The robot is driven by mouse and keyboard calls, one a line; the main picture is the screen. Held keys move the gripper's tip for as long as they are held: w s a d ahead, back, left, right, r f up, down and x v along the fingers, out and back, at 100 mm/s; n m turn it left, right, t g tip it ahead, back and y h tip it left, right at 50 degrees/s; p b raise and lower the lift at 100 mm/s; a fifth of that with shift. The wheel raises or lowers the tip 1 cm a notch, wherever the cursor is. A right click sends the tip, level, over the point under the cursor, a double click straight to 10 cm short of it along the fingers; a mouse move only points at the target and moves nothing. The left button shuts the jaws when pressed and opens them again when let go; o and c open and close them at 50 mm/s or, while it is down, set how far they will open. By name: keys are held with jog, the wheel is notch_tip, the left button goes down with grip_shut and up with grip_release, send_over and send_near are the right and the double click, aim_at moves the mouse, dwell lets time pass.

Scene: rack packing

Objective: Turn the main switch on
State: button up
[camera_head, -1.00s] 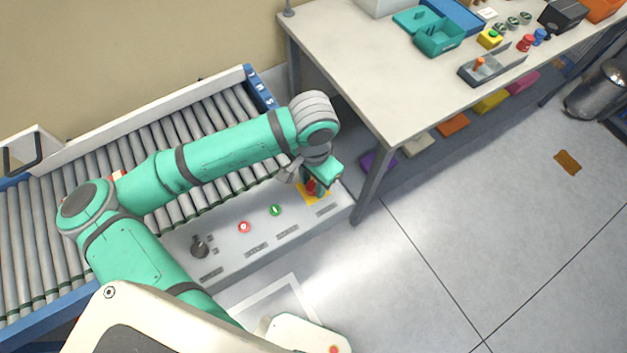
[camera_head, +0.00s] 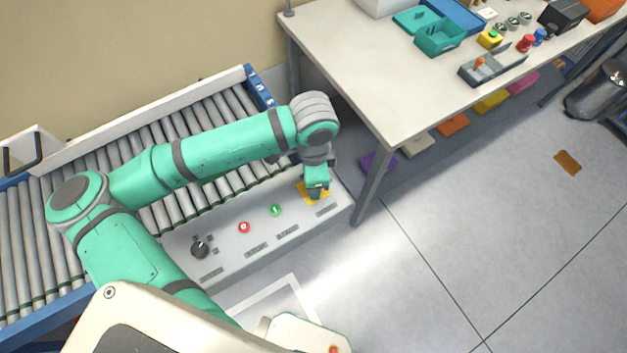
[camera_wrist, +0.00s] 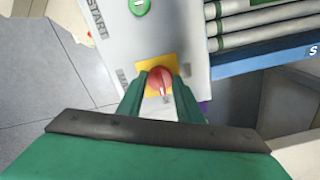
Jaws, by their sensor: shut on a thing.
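The main switch (camera_wrist: 160,79) is a round red knob on a yellow square plate (camera_wrist: 177,63), seen in the wrist view. A pale mark shows on the knob. My gripper (camera_wrist: 161,87) is shut on the knob, with one green finger at each side of it. In the head view my gripper (camera_head: 316,190) points down over the yellow plate (camera_head: 304,188) at the right end of the grey control panel (camera_head: 270,242), and it hides the red knob.
The panel also carries a green button (camera_head: 276,210), a red button (camera_head: 244,227) and a black knob (camera_head: 200,249). A roller conveyor (camera_head: 215,105) runs behind it. A table (camera_head: 350,50) with several small parts stands at the right.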

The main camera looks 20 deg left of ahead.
dwell(0.4)
jog(key=o, duration=1)
jog(key=shift+o, duration=0.2)
notch_tip(320, 180, up, 11)
jog(key=shift+f, duration=0.1)
